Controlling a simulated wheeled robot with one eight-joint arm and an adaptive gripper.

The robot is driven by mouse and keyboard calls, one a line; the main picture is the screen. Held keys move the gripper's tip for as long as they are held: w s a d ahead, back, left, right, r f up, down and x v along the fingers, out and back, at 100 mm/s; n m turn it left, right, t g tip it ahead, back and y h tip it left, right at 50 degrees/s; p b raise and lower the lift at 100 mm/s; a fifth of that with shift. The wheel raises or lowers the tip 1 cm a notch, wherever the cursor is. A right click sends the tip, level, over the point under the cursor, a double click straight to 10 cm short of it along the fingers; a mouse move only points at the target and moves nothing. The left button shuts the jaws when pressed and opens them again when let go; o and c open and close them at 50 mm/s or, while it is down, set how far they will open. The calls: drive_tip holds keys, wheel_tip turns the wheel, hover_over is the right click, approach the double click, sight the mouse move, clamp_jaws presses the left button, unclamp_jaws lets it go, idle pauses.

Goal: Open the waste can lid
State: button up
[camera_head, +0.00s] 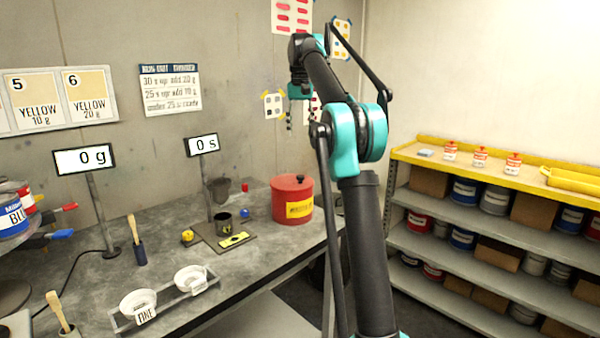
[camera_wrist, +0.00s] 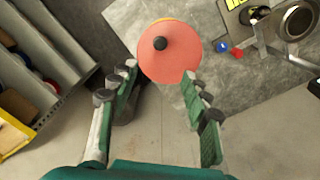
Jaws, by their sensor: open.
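The red waste can (camera_head: 293,212) with a yellow label stands on the grey bench, near its right end. Its red lid (camera_head: 292,183) sits flat on top and is shut, with a small black knob (camera_head: 300,177) in the middle. In the wrist view I look down on the round lid (camera_wrist: 176,64) and its knob (camera_wrist: 160,43). My gripper (camera_head: 300,118) hangs fingers down, high above the bench and the can. It is open and empty. In the wrist view its two fingers (camera_wrist: 160,73) are spread wide, and the lid shows between and beyond their tips.
A scale plate (camera_head: 222,236) with a dark cup (camera_head: 223,222) is left of the can. Two white bowls (camera_head: 138,303) sit in a rack at the bench front. Yellow-topped shelves (camera_head: 470,172) with paint cans stand right. Floor (camera_wrist: 155,135) shows below my fingers.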

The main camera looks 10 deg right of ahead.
approach(292, 178)
drive_tip(key=s+f, duration=0.1)
drive_tip(key=f, duration=0.1)
drive_tip(key=s+d+f, duration=0.1)
drive_tip(key=s+f, duration=0.1)
drive_tip(key=s+d+f, duration=0.1)
drive_tip(key=f, duration=0.1)
drive_tip(key=shift+s+d, duration=0.25)
drive_tip(key=shift+s, duration=0.05)
drive_tip(key=shift+c, duration=0.6)
drive_tip(key=shift+r, duration=0.1)
clamp_jaws()
